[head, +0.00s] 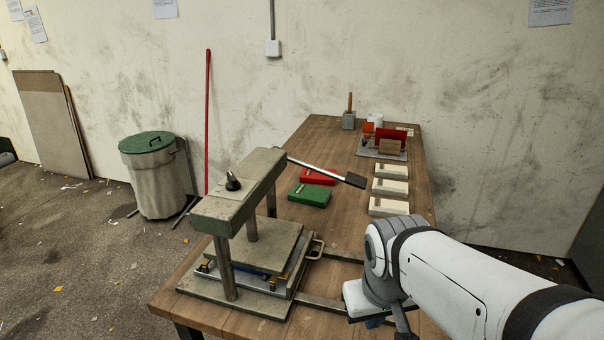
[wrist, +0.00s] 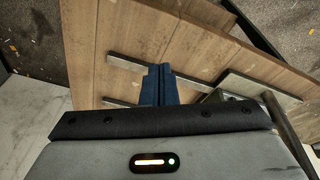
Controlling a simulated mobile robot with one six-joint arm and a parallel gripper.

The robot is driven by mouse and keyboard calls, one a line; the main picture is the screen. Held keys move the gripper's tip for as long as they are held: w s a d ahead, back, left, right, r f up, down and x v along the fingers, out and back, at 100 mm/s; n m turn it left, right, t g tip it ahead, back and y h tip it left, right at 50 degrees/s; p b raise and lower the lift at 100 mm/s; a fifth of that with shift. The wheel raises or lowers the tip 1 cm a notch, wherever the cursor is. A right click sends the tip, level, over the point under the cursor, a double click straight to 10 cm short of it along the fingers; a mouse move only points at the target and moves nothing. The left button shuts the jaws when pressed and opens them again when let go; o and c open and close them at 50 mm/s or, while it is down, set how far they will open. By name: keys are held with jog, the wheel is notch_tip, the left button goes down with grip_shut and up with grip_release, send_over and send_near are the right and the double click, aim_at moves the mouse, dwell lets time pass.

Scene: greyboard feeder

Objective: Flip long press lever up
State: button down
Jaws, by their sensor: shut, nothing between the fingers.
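The press (head: 245,195) stands on the near left part of the table in the head view. In the wrist view my blue fingers (wrist: 157,85) are together and empty above the table and rails. The lever is not clearly identifiable there.
Two metal rails (head: 335,305) run right from the press base beside a pull handle (head: 316,247). Green (head: 310,195) and red (head: 318,176) blocks lie behind the press. Pale blocks (head: 389,188) line the table's right side. A bin (head: 152,180) stands on the floor.

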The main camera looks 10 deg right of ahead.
jog(key=w+d+f+n+t+h+b, duration=0.25)
jog(key=w+n+h+b, duration=0.2)
jog(key=w+n, duration=0.3)
jog(key=w+d+f+n+t+h+b, duration=0.1)
jog(key=w+d+n+t+h+b, duration=0.1)
jog(key=w+d+n+h+b, duration=0.35)
jog(key=w+a+n+t+y+b, duration=0.1)
jog(key=w+a+n+t+b, duration=0.1)
jog(key=w+a+n, duration=0.3)
jog(key=w+a+r+n+t+y+b, duration=0.1)
jog(key=w+a+n+t+b, duration=0.1)
jog(key=w+a+n+t, duration=0.2)
jog(key=w+a+n+t+y+b, duration=0.1)
jog(key=w+a+n+t+b, duration=0.2)
jog(key=w+a, duration=0.4)
jog(key=shift+w+a+r+n+t, duration=0.1)
jog(key=shift+w+r+n+t, duration=0.15)
jog(key=shift+n, duration=0.4)
jog(key=shift+w+a+r+n+t, duration=0.15)
jog(key=shift+n+t, duration=0.15)
jog(key=shift+n, duration=0.35)
jog(key=shift+d, duration=0.15)
jog(key=shift+w, duration=0.1)
